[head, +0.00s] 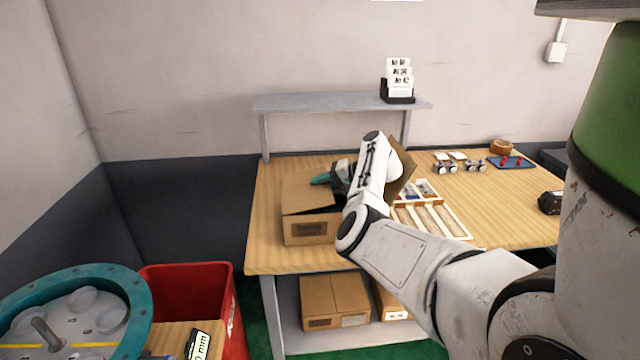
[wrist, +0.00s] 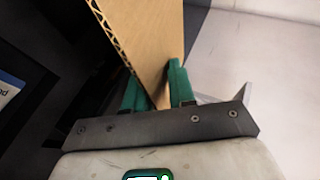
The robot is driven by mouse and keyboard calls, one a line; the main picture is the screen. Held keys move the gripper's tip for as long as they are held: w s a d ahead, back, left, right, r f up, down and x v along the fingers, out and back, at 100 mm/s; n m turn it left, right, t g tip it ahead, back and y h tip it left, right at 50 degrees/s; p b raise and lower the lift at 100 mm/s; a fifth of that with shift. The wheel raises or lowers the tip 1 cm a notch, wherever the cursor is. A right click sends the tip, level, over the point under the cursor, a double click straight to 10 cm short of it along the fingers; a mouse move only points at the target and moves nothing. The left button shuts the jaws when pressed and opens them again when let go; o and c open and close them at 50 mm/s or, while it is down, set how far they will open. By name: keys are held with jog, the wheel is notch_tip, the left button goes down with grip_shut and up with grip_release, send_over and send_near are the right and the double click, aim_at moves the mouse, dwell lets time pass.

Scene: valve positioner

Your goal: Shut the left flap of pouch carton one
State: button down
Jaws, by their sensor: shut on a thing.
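The brown cardboard carton (head: 308,232) stands on the left part of the wooden bench in the head view, with its top at least partly open. A flap (head: 303,190) shows at its left and back, and another raised cardboard piece (head: 403,166) shows to the right behind my arm. My gripper (head: 320,180) is over the carton, its teal fingers at the left flap. In the wrist view, my gripper (wrist: 156,90) is shut on a cardboard flap (wrist: 150,40), one finger on each side. My arm hides part of the carton.
A wooden divided tray (head: 432,218) lies right of the carton. Small metal parts (head: 458,166) and a blue tray (head: 512,162) are farther right. A grey shelf (head: 335,103) rises behind. A red bin (head: 195,300) stands at front left.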

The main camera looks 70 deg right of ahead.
jog(key=shift+a+f, duration=0.2)
jog(key=shift+f, duration=0.55)
jog(key=c, duration=1.3)
grip_release()
jog(key=shift+c, duration=0.2)
jog(key=shift+w+r, duration=0.1)
jog(key=shift+w, duration=0.05)
jog(key=shift+d+r, duration=0.1)
jog(key=shift+r, duration=0.35)
notch_tip(320, 180, up, 2)
jog(key=shift+r, duration=0.25)
jog(key=s+a+r, duration=0.1)
jog(key=r, duration=0.1)
jog(key=s+a+r, duration=0.1)
jog(key=r, duration=0.1)
jog(key=s+a+r, duration=0.1)
jog(key=s+r, duration=0.1)
jog(key=shift+a, duration=0.3)
jog(key=s+a+r+p, duration=0.3)
jog(key=s+a, duration=0.3)
jog(key=shift+s+r, duration=0.2)
jog(key=shift+r, duration=0.2)
